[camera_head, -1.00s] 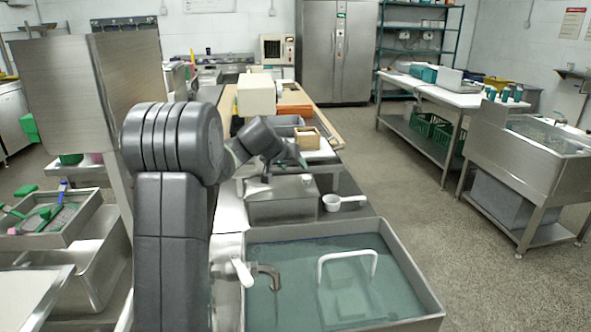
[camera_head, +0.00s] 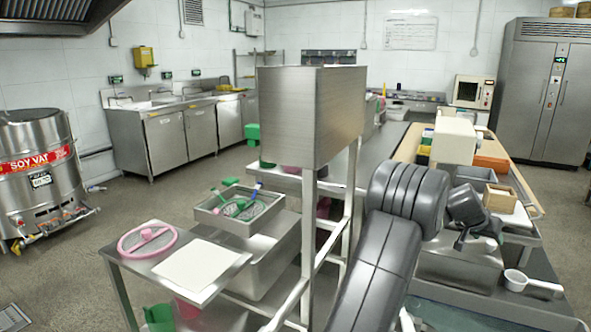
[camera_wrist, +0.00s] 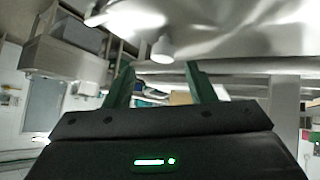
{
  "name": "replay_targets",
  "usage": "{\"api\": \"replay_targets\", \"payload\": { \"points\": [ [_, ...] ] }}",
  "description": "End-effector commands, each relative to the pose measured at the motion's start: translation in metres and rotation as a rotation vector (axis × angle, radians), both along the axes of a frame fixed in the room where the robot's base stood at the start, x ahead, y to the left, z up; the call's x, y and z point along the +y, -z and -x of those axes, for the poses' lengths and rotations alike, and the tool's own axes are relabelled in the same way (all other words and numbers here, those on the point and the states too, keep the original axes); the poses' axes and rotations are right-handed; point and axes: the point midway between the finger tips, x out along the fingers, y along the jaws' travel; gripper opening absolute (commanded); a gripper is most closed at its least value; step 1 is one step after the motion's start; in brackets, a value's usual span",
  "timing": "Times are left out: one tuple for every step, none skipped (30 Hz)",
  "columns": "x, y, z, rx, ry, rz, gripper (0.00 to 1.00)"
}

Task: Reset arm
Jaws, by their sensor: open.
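My arm (camera_head: 400,215) rises at the lower right of the head view, bent at a large dark joint, with its wrist end over the counter beside a steel box-shaped unit (camera_head: 455,268). My gripper (camera_wrist: 160,80) shows in the wrist view with two green fingers apart and nothing between them. In the head view its fingers are mostly hidden or too small to make out. The wrist view is tilted and shows a blurred shiny steel surface above the fingers.
A tall steel hopper on a frame (camera_head: 305,115) stands just left of my arm. A tray with green tools (camera_head: 240,208) and a pink ring (camera_head: 148,240) sit left. A white ladle (camera_head: 530,283) and wooden box (camera_head: 499,197) are right. Open floor lies left, near the soy vat (camera_head: 38,160).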

Motion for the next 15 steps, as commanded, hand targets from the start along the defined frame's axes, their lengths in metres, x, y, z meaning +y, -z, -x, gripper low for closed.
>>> {"api": "replay_targets", "payload": {
  "points": [
    [-0.006,0.007,-0.002,0.002,0.001,-0.001,0.50],
    [-0.010,0.010,-0.003,0.002,0.001,-0.001,0.50],
    [-0.014,0.014,-0.005,0.001,0.002,-0.001,0.50],
    [-0.017,0.017,-0.006,0.001,0.002,-0.001,0.50],
    [-0.019,0.020,-0.007,0.001,0.002,-0.001,0.50],
    [-0.023,0.024,-0.008,0.000,0.001,-0.002,0.50],
    [-0.025,0.026,-0.009,0.000,0.000,-0.001,0.50],
    [-0.027,0.028,-0.010,0.000,0.000,-0.001,0.50],
    [-0.030,0.030,-0.011,0.000,0.000,-0.001,0.50],
    [-0.031,0.032,-0.012,0.001,-0.001,-0.001,0.50],
    [-0.032,0.033,-0.013,0.001,-0.001,-0.001,0.50],
    [-0.034,0.035,-0.013,0.001,-0.001,-0.001,0.50],
    [-0.035,0.036,-0.014,0.000,-0.001,0.000,0.50],
    [-0.036,0.036,-0.014,0.000,-0.001,0.000,0.50],
    [-0.036,0.037,-0.014,0.000,-0.001,0.000,0.50]
  ]
}}
